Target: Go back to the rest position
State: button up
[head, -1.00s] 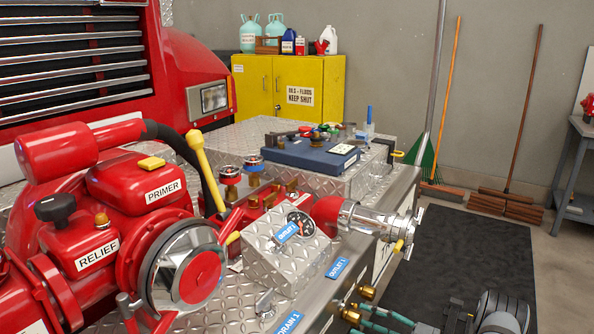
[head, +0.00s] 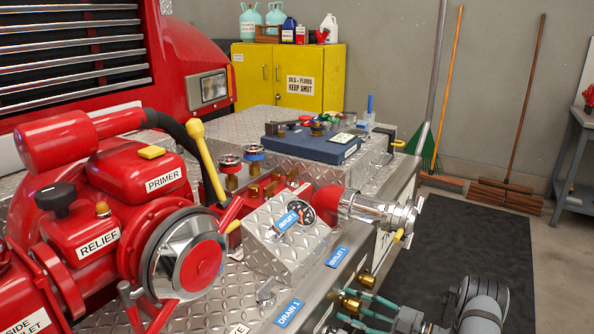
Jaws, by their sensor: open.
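My gripper (head: 352,307) is at the bottom of the head view, right of centre. My arm comes in from the bottom edge. The silver outlet (head: 385,214) with its yellow-tipped lever is above the gripper in the picture. The box with the round gauge (head: 299,213) and OUTLET 1 label is up and left of it.
The red pump (head: 140,178) with PRIMER and RELIEF labels fills the left. A blue case (head: 310,147) with fittings lies on the diamond-plate deck. A dark mat (head: 465,255) covers the floor at right. A yellow cabinet (head: 320,60), brooms (head: 525,100) and a grey table (head: 578,150) stand behind.

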jog(key=n, duration=0.2)
jog(key=shift+d+n, duration=0.4)
jog(key=n, duration=0.3)
jog(key=shift+n, duration=0.4)
jog(key=n+b, duration=0.1)
jog(key=n, duration=0.4)
jog(key=shift+h, duration=0.3)
jog(key=n+b, duration=0.2)
jog(key=n, duration=0.4)
jog(key=shift+f, duration=0.15)
jog(key=n+b, duration=0.2)
jog(key=n, duration=0.2)
jog(key=shift+n+t+b, duration=0.3)
jog(key=shift+n+b, duration=0.2)
jog(key=shift+n, duration=0.2)
jog(key=shift+s, duration=0.1)
